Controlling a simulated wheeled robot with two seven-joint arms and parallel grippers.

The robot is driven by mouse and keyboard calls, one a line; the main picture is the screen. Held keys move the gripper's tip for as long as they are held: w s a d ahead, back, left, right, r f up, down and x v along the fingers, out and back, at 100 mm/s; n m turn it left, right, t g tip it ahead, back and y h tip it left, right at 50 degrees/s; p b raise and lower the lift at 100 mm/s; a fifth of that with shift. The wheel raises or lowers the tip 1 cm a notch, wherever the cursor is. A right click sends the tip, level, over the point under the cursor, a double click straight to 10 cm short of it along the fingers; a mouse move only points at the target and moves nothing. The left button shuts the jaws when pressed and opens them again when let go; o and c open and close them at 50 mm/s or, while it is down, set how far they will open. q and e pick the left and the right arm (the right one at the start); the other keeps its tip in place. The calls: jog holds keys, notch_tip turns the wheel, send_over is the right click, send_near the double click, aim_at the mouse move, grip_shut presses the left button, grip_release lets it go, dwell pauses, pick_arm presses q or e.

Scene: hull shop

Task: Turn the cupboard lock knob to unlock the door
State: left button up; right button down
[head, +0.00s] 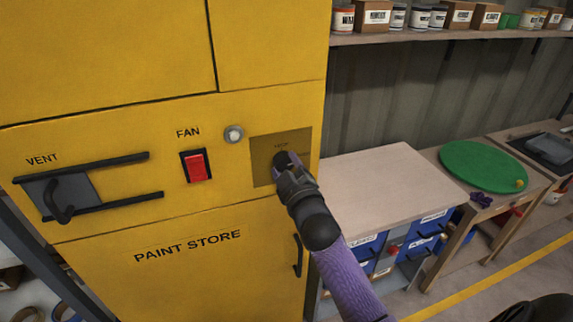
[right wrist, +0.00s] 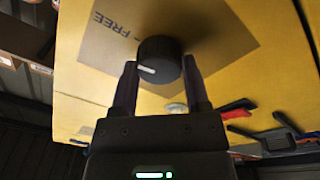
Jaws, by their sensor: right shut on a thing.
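The yellow paint store cupboard (head: 200,270) fills the left of the head view. A darker square plate (head: 262,172) is on its front at the right, under my right gripper (head: 284,160). In the right wrist view the plate (right wrist: 215,50) carries the word FREE, and a round black lock knob (right wrist: 158,60) with a white mark stands on it. My right gripper (right wrist: 160,90) is shut on the knob, one finger on each side. In the head view the gripper hides the knob. The door's black handle (head: 297,256) is below. My left gripper is not in view.
A red FAN switch (head: 196,166), a round silver button (head: 233,134) and a VENT slide with a hook (head: 62,200) are left of the plate. A workbench (head: 385,172) with blue drawers and a table with a green disc (head: 482,165) stand right. A shelf of tins runs above.

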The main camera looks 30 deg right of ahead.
jog(key=shift+m, duration=0.7)
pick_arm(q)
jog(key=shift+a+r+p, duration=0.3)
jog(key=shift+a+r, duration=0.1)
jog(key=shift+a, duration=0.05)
pick_arm(e)
jog(key=shift+f+m, duration=0.1)
jog(key=shift+m, duration=0.5)
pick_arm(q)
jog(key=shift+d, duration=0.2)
pick_arm(e)
jog(key=shift+c, duration=2.3)
grip_release()
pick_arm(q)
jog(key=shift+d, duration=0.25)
pick_arm(e)
jog(key=o, duration=0.4)
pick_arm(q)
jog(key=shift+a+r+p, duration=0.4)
pick_arm(e)
jog(key=v, duration=1)
